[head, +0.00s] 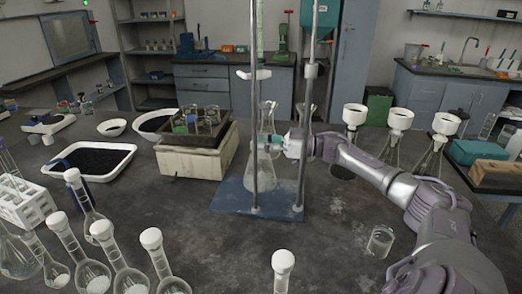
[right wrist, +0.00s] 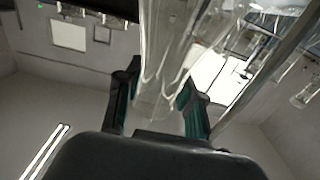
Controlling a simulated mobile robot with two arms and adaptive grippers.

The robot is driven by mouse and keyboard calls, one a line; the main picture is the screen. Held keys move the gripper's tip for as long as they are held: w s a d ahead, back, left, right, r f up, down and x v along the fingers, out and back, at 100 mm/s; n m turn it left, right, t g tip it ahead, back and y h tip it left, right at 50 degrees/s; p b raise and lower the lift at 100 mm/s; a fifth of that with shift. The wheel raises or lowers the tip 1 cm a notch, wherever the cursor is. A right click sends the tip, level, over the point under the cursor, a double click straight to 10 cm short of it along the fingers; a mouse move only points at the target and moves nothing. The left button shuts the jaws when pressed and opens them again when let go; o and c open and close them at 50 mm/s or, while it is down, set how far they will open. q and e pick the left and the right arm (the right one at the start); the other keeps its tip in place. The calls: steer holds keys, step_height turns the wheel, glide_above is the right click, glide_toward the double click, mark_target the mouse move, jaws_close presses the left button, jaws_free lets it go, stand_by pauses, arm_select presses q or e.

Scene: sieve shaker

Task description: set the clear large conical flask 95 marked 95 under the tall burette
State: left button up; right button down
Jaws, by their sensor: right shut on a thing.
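A clear conical flask (head: 264,172) is upright over the blue base plate (head: 232,200) of a stand, between its two metal rods. Its mark is not readable. My right gripper (head: 284,146) reaches in from the right and is shut on the flask's neck. In the right wrist view, the fingers (right wrist: 158,104) close around clear glass (right wrist: 155,85). The tall burette (head: 259,30) hangs above, near the left rod, roughly in line with the flask's mouth. I cannot tell whether the flask's bottom touches the plate. My left gripper is out of view.
A box holding small beakers (head: 196,160) stands left of the stand. White-topped flasks (head: 397,140) stand at the back right. A small beaker (head: 380,242) is at the front right. Several round-bottomed flasks (head: 105,240) fill the front left. The bench directly before the stand is mostly clear.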

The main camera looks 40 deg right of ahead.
steer(key=shift+f, duration=1.35)
steer(key=shift+f, duration=0.1)
steer(key=c, duration=0.7)
jaws_free()
steer(key=v, duration=1.2)
steer(key=shift+s, duration=0.1)
